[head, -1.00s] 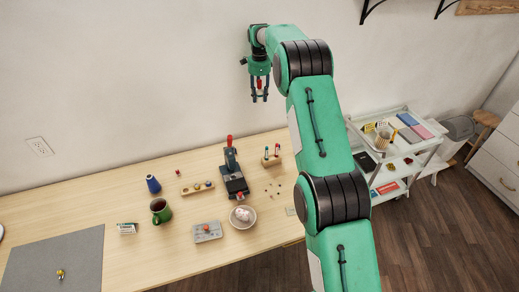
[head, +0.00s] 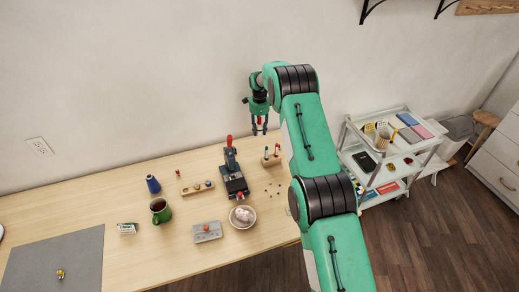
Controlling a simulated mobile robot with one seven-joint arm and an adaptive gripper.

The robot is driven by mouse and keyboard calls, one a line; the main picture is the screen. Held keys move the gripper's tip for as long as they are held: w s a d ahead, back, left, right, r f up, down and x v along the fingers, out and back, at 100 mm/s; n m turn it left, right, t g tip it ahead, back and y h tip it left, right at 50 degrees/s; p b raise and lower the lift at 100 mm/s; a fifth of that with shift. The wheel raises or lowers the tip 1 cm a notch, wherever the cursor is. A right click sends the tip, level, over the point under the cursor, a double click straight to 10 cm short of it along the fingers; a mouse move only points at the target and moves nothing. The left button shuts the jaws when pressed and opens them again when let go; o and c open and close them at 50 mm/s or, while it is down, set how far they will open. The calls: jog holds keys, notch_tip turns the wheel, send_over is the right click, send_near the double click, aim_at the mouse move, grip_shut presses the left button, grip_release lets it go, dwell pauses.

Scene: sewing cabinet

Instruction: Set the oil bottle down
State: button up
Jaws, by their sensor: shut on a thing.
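My gripper (head: 259,128) hangs fingers-down above the back right of the table (head: 110,195), above the small wooden rack. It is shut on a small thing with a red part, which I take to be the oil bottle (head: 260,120). The fingers and the small size hide most of its shape. It is held up in the air, apart from the table and the rack.
The wooden rack (head: 271,161) holds small red-topped items. A dark press with a red handle (head: 234,178) stands left of it. A white bowl (head: 242,217), grey box (head: 207,232), green mug (head: 160,211) and blue vase (head: 153,184) stand nearby. Small bits lie right of the press.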

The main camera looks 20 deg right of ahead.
jog(key=shift+f, duration=0.1)
send_over(259, 148)
jog(key=shift+d+f+b, duration=0.1)
jog(key=shift+f+b, duration=0.2)
jog(key=shift+f, duration=2.7)
jog(key=shift+f, duration=1.9)
jog(key=shift+f+b, duration=0.1)
jog(key=shift+b, duration=0.2)
jog(key=o, duration=1.2)
notch_tip(259, 148, up, 12)
jog(key=shift+r+p, duration=0.15)
jog(key=shift+p, duration=0.55)
